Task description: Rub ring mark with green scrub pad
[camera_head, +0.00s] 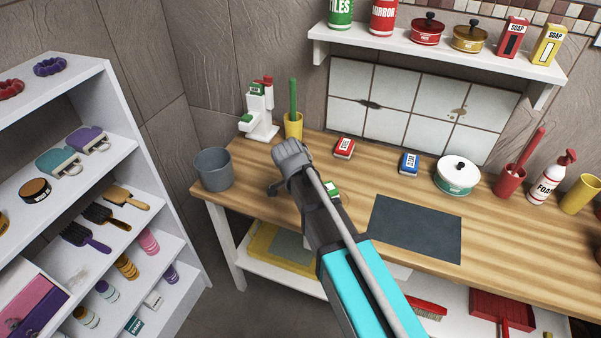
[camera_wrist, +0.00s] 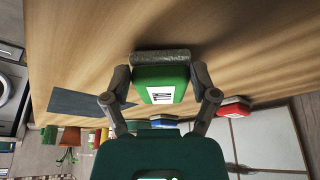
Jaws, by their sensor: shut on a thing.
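The green scrub pad (camera_wrist: 163,90) has a white label and a grey scrubbing face. My gripper (camera_wrist: 162,77) is shut on it, one finger on each side, in the wrist view. In the head view my gripper (camera_head: 305,190) is over the left part of the wooden counter, and only a bit of the green pad (camera_head: 333,188) shows beside my arm. The pad is close to the wood; I cannot tell if it touches. White tiles at the back carry a dark mark (camera_head: 370,104) and brown spots (camera_head: 457,113). I see no clear ring; my arm hides part of the counter.
A red pad (camera_head: 344,148) and a blue pad (camera_head: 409,162) lie near the tiles. A white-lidded pot (camera_head: 458,175) stands right of them, a dark mat (camera_head: 416,228) in front. A grey bucket (camera_head: 213,169) and yellow cup (camera_head: 293,126) stand left.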

